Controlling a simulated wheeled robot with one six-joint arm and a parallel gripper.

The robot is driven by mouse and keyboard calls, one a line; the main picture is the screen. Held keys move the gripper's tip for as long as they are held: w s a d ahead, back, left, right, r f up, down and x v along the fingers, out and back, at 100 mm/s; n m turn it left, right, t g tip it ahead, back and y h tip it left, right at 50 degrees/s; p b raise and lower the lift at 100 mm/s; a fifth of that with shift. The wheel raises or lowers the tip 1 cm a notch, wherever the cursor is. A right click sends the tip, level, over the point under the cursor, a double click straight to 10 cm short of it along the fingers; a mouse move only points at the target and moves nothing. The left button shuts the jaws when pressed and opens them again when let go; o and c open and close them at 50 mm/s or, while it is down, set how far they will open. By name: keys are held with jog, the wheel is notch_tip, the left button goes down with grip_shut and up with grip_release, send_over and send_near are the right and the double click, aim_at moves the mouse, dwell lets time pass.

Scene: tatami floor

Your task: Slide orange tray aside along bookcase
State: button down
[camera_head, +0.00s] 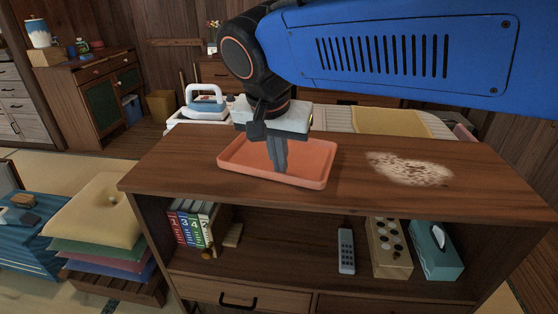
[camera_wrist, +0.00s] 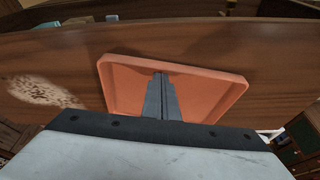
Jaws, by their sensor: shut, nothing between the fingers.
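The orange tray (camera_head: 237,165) lies flat on top of the wooden bookcase (camera_head: 450,200), left of its middle in the head view. It looks empty and also shows in the wrist view (camera_wrist: 205,92). My gripper (camera_head: 278,170) points down into the tray, its fingers shut with nothing between them. In the wrist view the fingertips (camera_wrist: 158,76) appear over the tray floor, near one of its long walls. I cannot tell whether they touch the floor or that wall.
A pale speckled patch (camera_head: 410,168) lies on the bookcase top right of the tray. The shelf below holds books (camera_head: 192,223), a remote (camera_head: 346,250), a box with round holes (camera_head: 388,247) and a tissue box (camera_head: 436,250). Stacked cushions (camera_head: 95,210) stand at left.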

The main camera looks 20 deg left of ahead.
jog(key=w, duration=0.3)
jog(key=shift+w+a+r, duration=0.1)
jog(key=shift+w, duration=0.25)
jog(key=v, duration=0.9)
jog(key=shift+s+r, duration=0.3)
jog(key=shift+r, duration=0.05)
